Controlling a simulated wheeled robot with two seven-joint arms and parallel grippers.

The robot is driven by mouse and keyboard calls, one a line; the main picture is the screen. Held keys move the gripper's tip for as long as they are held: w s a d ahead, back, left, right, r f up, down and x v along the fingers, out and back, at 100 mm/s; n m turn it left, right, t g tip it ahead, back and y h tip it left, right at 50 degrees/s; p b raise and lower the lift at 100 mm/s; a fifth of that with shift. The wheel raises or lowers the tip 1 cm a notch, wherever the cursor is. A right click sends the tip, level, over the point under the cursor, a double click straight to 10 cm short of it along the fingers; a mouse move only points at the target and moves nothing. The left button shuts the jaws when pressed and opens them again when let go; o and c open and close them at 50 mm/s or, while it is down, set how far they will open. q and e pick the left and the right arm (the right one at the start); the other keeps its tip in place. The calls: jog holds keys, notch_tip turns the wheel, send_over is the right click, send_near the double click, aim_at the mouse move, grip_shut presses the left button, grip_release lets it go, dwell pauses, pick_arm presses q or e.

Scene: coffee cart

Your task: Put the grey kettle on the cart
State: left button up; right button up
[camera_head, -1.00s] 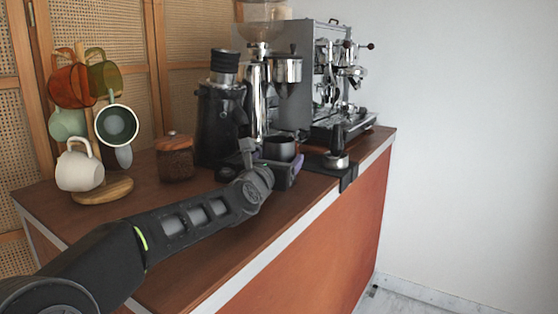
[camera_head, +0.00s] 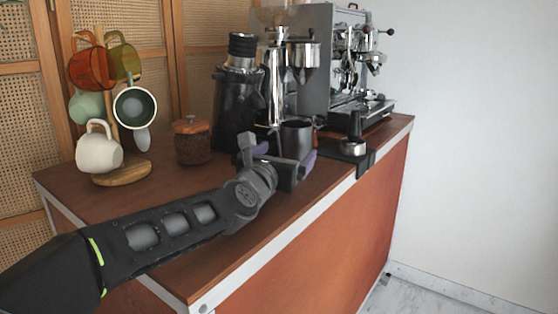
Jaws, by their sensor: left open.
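The grey kettle appears as a small dark grey, open-topped vessel (camera_head: 297,139). It looks upright on the brown top of the cart (camera_head: 190,262), in front of the coffee grinders. My left gripper (camera_head: 277,158) reaches in from the left, low over the cart top. Its jaws are open, with one finger left of the vessel and one at its lower right. The fingers hide the vessel's lower part, so I cannot tell whether they touch it. My right gripper is out of view.
A mug tree (camera_head: 123,172) with several mugs and a lidded brown jar (camera_head: 192,143) stand at the left. A black grinder (camera_head: 238,105) and a silver espresso machine (camera_head: 345,60) stand behind. A tamper (camera_head: 354,140) is at the right edge.

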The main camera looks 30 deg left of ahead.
pick_arm(q)
jog(key=s, duration=0.4)
jog(key=shift+s+d, duration=0.2)
jog(key=shift+d, duration=0.1)
dwell(0.5)
